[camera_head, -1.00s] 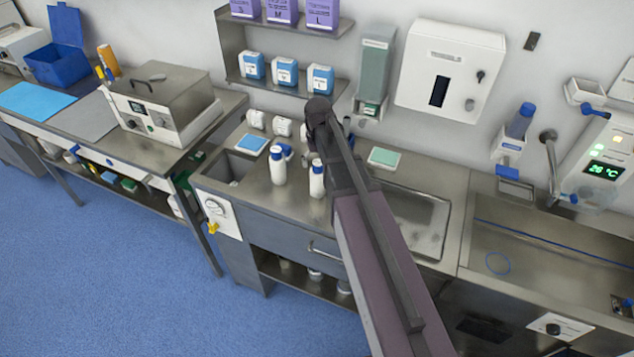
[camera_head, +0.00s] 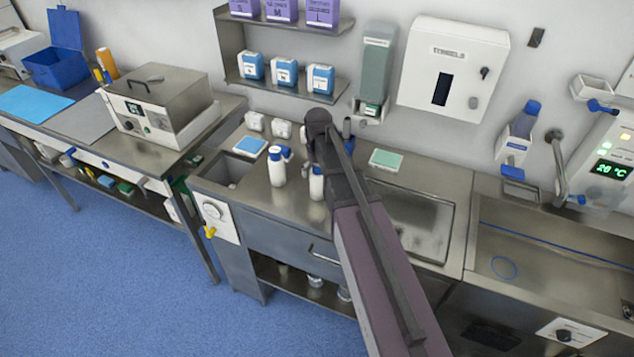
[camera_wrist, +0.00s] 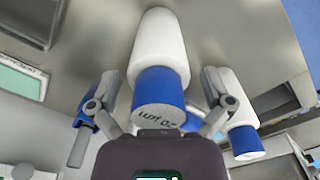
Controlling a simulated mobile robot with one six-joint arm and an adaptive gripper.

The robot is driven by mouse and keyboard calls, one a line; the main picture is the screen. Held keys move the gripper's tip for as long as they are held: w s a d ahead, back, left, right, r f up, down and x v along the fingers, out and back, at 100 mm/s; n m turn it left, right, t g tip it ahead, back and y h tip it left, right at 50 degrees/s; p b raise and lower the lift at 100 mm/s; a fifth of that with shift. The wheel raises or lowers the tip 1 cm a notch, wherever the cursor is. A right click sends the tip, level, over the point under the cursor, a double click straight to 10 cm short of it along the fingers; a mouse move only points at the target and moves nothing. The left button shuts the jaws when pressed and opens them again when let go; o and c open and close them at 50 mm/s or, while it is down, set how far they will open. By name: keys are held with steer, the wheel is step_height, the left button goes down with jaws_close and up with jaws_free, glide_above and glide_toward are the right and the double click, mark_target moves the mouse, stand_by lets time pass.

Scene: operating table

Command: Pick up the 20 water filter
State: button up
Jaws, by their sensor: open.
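The 20 water filter (camera_wrist: 160,50) is a white cylinder with a blue cap whose end carries printed text reading like 20 µm. In the wrist view it lies between the fingers of my gripper (camera_wrist: 161,88), which is open, one finger on each side near the cap. I cannot tell whether either finger touches it. In the head view this appears to be the right white filter (camera_head: 317,187), standing on the steel counter, its top partly hidden by my arm. A second white filter with a blue cap (camera_head: 277,170) stands to its left; it also shows at the right of the wrist view (camera_wrist: 238,110).
A sink basin (camera_head: 232,168) and a blue pad (camera_head: 250,145) lie left of the filters. A green pad (camera_head: 385,159) and a recessed tray (camera_head: 412,220) lie to the right. Shelves (camera_head: 290,88) with boxes hang behind. A blue-and-grey item (camera_wrist: 82,135) is beside the left finger.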

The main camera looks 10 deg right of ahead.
steer(key=c, duration=1.1)
steer(key=shift+r, duration=0.1)
step_height(320, 180, up, 3)
steer(key=p, duration=0.3)
steer(key=shift+r, duration=0.15)
steer(key=s, duration=0.5)
steer(key=s+r+p, duration=0.1)
steer(key=s, duration=0.4)
steer(key=s+p, duration=0.1)
steer(key=s, duration=0.5)
steer(key=shift+r, duration=0.3)
